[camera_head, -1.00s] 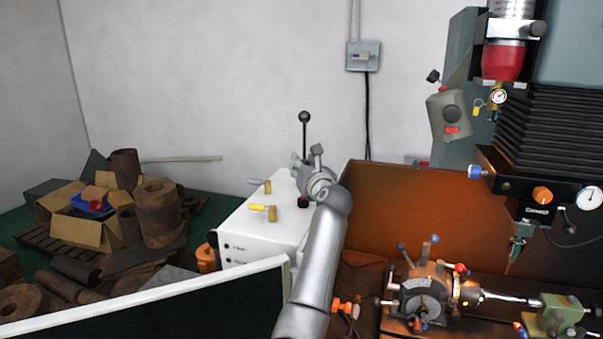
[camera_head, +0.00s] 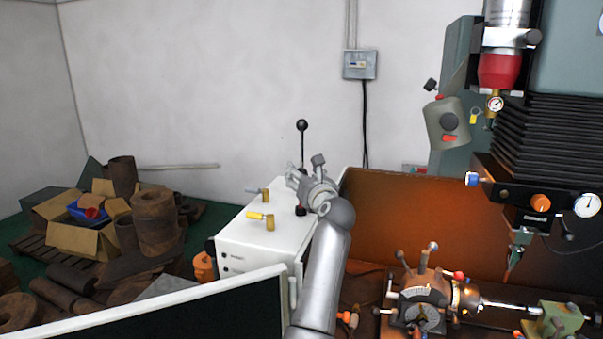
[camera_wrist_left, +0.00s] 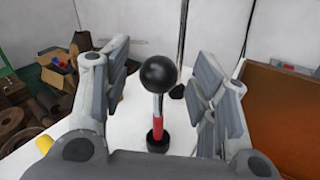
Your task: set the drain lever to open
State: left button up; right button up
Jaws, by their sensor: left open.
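My left gripper (camera_head: 306,176) is open above the white box (camera_head: 255,243), near its right end. In the left wrist view, a lever with a black ball knob (camera_wrist_left: 158,73), a pale shaft and a red-and-black base stands about upright between the open fingers (camera_wrist_left: 158,95). No finger visibly touches it. In the head view, a black ball knob (camera_head: 302,125) on a thin stem rises behind the gripper. A yellow-handled valve (camera_head: 262,216) and a grey-handled valve (camera_head: 259,191) are on the box top, left of the gripper. The labels are too small to read. My right gripper is not in view.
An orange-brown panel (camera_head: 420,225) stands right of the box. The indexing chuck (camera_head: 425,295) and the machine head (camera_head: 535,185) are further right. A dark panel with a white edge (camera_head: 180,305) is in front. Rusty stock (camera_head: 155,215) and cartons (camera_head: 75,230) lie at left.

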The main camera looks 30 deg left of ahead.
pick_arm(q)
jog(key=v, duration=0.5)
jog(key=shift+s, duration=0.1)
jog(key=shift+r, duration=0.1)
dwell(0.3)
